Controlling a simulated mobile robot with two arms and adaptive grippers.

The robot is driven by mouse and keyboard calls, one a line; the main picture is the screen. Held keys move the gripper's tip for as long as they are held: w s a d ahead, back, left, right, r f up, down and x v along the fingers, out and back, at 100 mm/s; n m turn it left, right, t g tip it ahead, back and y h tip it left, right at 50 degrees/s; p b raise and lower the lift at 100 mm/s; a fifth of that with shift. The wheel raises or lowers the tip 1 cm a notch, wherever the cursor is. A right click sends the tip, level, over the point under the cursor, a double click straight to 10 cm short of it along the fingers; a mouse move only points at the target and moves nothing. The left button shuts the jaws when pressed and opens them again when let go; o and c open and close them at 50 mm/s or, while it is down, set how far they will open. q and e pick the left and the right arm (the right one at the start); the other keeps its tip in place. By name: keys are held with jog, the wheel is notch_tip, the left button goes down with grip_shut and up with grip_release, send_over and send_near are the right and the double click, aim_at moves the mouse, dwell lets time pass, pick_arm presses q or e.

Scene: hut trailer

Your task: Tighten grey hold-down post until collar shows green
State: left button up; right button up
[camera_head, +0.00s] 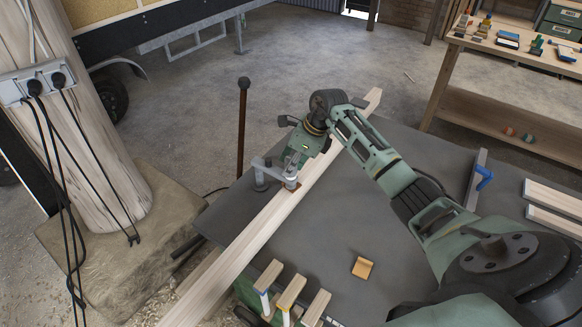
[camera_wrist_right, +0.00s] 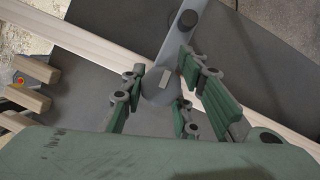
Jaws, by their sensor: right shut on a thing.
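The grey hold-down (camera_head: 260,176) stands on the dark bench top, with its arm reaching over a long pale timber beam (camera_head: 240,245) to a small brown pad (camera_head: 294,186). My right gripper (camera_head: 295,172) points down over the beam end of the hold-down. In the right wrist view the gripper (camera_wrist_right: 165,90) has its green-padded fingers on either side of the grey hold-down post (camera_wrist_right: 158,88), shut on it. The post's grey arm (camera_wrist_right: 180,35) runs upward there. I see no green on a collar; the collar's colour cannot be made out. My left gripper is out of view.
The bench top (camera_head: 340,235) holds a small orange block (camera_head: 362,267) and a blue-handled tool (camera_head: 478,180). Several wooden pieces (camera_head: 290,291) stick up at its near edge. A tall dark rod (camera_head: 242,125) stands left of the beam. A side table (camera_head: 500,40) is at the back right.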

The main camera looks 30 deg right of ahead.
jog(key=shift+d+f+m+b, duration=0.1)
jog(key=shift+f+m+b, duration=0.2)
jog(key=shift+b, duration=0.1)
jog(key=shift+r+m+h+b, duration=0.15)
jog(key=shift+m+h+b, duration=0.3)
jog(key=shift+m, duration=0.45)
jog(key=m, duration=0.1)
jog(key=m+t+h+b, duration=0.1)
jog(key=m, duration=0.1)
jog(key=shift+a+m, duration=0.2)
jog(key=shift+m, duration=0.1)
jog(key=m+h+b, duration=0.1)
jog(key=m+b, duration=0.1)
jog(key=m, duration=0.1)
jog(key=shift+r+m+h, duration=0.1)
jog(key=shift+m+h, duration=0.25)
jog(key=shift+m, duration=0.05)
pick_arm(q)
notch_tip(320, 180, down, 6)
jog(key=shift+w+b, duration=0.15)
jog(key=shift+b, duration=0.2)
pick_arm(e)
jog(key=shift+r+m+h, duration=0.1)
jog(key=shift+m+h, duration=0.2)
jog(key=shift+m, duration=0.5)
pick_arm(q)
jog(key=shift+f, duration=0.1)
pick_arm(e)
jog(key=shift+w+r, duration=0.1)
jog(key=o, duration=1.1)
